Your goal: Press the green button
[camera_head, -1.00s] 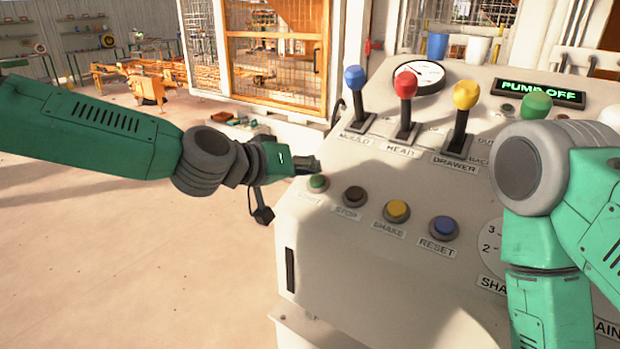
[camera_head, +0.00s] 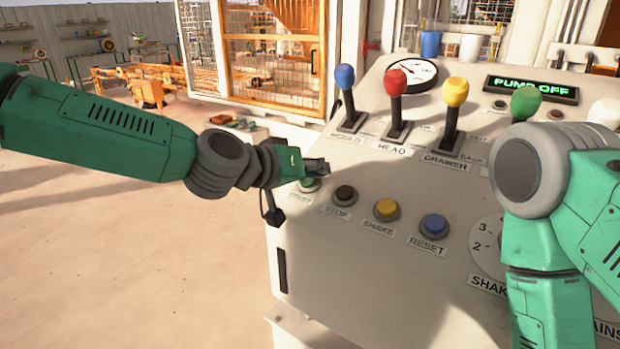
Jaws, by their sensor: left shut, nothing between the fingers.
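The green button (camera_head: 309,185) is at the left end of the button row on the slanted control panel (camera_head: 370,175). A label below it is partly readable. My left gripper (camera_head: 322,167) is shut and empty. Its tip is at the button's upper side in the picture and overlaps its far edge; I cannot tell whether it touches the button. My right arm (camera_head: 545,200) stands over the right of the panel, and its gripper is not in view.
Stop (camera_head: 345,194), yellow shake (camera_head: 386,209) and blue reset (camera_head: 434,226) buttons continue the row. Blue (camera_head: 345,78), red (camera_head: 396,82), yellow (camera_head: 455,92) and green (camera_head: 526,102) levers stand behind. The display (camera_head: 531,89) reads PUMP OFF. Open floor (camera_head: 120,260) lies left.

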